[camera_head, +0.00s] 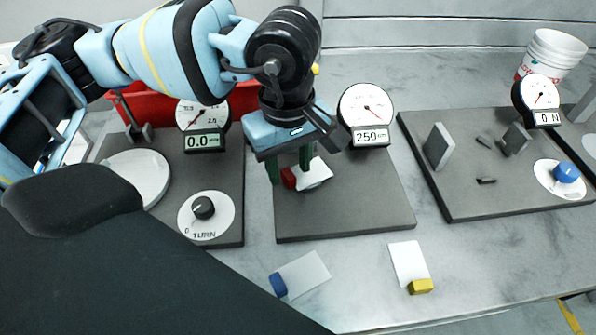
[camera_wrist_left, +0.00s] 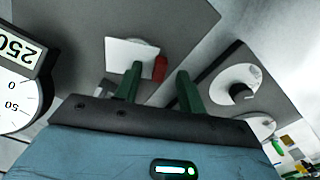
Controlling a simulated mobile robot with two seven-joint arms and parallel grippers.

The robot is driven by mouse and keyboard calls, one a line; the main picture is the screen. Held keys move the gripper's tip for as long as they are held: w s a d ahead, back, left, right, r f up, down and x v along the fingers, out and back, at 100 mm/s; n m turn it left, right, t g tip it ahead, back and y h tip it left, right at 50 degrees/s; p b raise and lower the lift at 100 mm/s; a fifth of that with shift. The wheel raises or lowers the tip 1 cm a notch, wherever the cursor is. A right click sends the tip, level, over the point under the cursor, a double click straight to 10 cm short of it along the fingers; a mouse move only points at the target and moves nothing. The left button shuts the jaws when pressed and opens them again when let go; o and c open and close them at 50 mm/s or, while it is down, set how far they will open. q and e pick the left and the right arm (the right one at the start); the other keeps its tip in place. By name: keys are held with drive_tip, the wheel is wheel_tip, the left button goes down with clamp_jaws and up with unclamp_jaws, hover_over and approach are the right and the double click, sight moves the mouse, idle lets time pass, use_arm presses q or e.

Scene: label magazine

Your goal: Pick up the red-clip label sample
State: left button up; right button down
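The red-clip label sample is a white card (camera_head: 316,173) with a red clip (camera_head: 289,178) at its left end. It is on the middle grey plate (camera_head: 345,215), below the dial reading 250. My left gripper (camera_head: 289,168) points down over it with its green fingers apart. In the left wrist view the red clip (camera_wrist_left: 160,68) shows between the two fingertips (camera_wrist_left: 160,70), with a gap on each side, and the white card (camera_wrist_left: 130,55) extends past one finger. Whether the fingertips are level with the clip is unclear. My right gripper is not in view.
A blue-clip sample (camera_head: 304,274) and a yellow-clip sample (camera_head: 408,264) lie in front on the table. A station with a knob (camera_head: 204,208) is on the left, and a force station with grey blocks (camera_head: 438,146) on the right. A red bin (camera_head: 150,108) stands behind the arm.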

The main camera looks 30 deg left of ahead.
use_arm(q)
drive_tip(key=shift+f, duration=0.7)
drive_tip(key=shift+c, duration=0.4)
clamp_jaws()
